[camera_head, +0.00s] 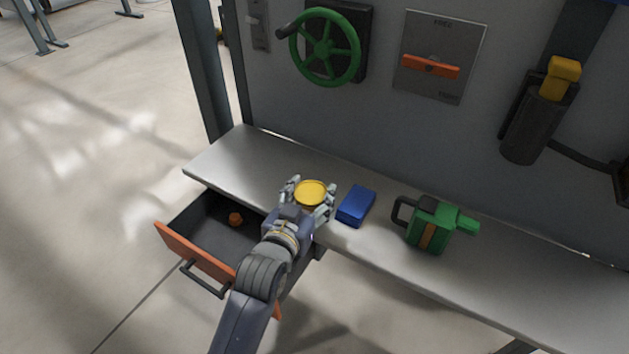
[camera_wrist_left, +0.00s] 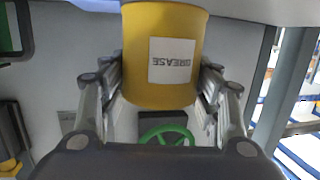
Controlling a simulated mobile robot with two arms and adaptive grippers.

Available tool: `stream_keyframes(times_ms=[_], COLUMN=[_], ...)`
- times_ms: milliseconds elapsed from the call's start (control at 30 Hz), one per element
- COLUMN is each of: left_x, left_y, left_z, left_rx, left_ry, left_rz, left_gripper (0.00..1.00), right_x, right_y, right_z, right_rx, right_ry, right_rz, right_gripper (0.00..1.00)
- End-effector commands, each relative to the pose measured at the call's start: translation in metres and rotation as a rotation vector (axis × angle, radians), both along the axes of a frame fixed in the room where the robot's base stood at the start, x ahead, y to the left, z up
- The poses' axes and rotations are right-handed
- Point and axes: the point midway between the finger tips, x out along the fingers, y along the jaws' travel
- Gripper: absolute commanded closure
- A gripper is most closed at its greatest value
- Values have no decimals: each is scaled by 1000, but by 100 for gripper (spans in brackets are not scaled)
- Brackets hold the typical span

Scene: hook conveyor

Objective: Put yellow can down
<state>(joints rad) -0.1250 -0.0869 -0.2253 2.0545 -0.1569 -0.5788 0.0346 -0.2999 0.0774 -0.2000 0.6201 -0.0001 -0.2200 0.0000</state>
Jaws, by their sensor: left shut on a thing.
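A yellow can (camera_head: 311,192) is held in my left gripper (camera_head: 308,199), over the front part of the grey bench top (camera_head: 370,211). The head view shows its round yellow top. In the left wrist view the can (camera_wrist_left: 140,60) has a white label reading GREASE and sits between the two fingers of the left gripper (camera_wrist_left: 160,88). I cannot tell whether its base touches the bench. My right gripper is not in view.
A blue block (camera_head: 356,206) lies just right of the can, with a green canister (camera_head: 429,226) further right. An open drawer (camera_head: 196,254) with an orange front juts out below left, holding a small orange piece (camera_head: 236,219). A green wheel (camera_head: 325,47) is on the back panel.

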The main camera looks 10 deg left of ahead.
Motion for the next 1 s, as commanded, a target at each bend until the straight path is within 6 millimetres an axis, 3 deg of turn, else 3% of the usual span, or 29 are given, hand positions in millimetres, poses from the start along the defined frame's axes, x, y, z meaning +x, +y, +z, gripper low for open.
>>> stream_keyframes(times_ms=[200,333,467,733,1000], left_x=[54,72,78,78,78], left_y=[11,14,15,15,15], left_z=[-1,-4,-7,-39,-41], left_rx=[1,0,-2,0,-1], left_ry=[-6,-5,-4,-2,-5], left_rz=[2,1,0,0,0], left_gripper=[78,78,78,78,78], right_x=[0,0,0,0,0], right_y=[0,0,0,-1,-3], right_z=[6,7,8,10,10], right_rx=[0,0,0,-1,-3], right_ry=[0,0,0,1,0], right_rz=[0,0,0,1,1], right_gripper=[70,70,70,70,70])
